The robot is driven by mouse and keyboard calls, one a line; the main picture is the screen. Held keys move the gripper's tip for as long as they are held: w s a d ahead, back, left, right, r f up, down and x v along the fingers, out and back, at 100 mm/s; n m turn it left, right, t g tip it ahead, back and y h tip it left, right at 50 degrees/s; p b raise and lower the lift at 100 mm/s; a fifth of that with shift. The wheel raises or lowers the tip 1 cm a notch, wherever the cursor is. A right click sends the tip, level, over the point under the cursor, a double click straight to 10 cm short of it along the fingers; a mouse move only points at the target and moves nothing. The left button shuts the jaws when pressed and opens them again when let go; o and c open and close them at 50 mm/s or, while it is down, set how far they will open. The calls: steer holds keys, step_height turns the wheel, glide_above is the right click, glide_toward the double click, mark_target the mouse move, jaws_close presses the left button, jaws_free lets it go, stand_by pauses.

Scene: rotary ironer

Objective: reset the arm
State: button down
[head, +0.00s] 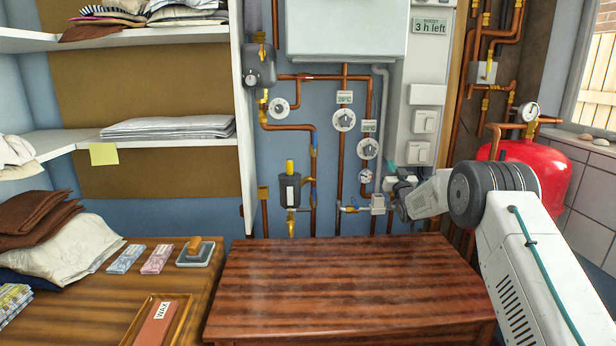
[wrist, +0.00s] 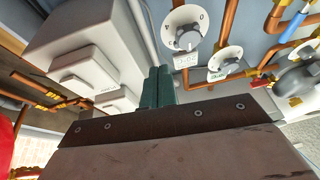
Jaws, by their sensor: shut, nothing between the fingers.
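My arm reaches in from the lower right in the head view, its end in front of the pipes on the back wall. My gripper (head: 389,168) shows there only as a small greenish tip beside the switch panel, partly hidden by the wrist. In the wrist view, the two green fingers of my gripper (wrist: 159,86) lie side by side, shut with nothing between them. A brown plate with screws fills the lower part of that view. Beyond the fingers are a white dial (wrist: 186,29) and white switch boxes (wrist: 88,67).
A dark wooden tabletop (head: 345,285) below the arm is clear. Copper pipes, dials (head: 344,119) and a white boiler box (head: 346,30) cover the wall. A red tank (head: 535,170) stands behind my arm. Shelves with folded cloth are at the left, above a wax tray (head: 183,318).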

step_height(320, 180, down, 9)
steer(key=s+d+m+g+h, duration=0.1)
steer(key=s+d+g+h, duration=0.15)
steer(key=g, duration=0.35)
steer(key=s+a+g+h, duration=0.1)
steer(key=s+g, duration=0.5)
steer(key=s, duration=0.6)
steer(key=s+a+r+g, duration=0.1)
steer(key=s+r+g, duration=0.2)
steer(key=s, duration=1.7)
steer(key=s+a+r+g, duration=0.2)
steer(key=s+r, duration=0.3)
steer(key=s, duration=1.6)
steer(key=s+a+r+g, duration=0.2)
steer(key=s+r+g, duration=0.1)
steer(key=s, duration=1.7)
steer(key=shift+s+r+g+y, duration=0.35)
steer(key=shift+s+r+g, duration=0.05)
steer(key=shift+r, duration=0.25)
steer(key=shift+a, duration=0.15)
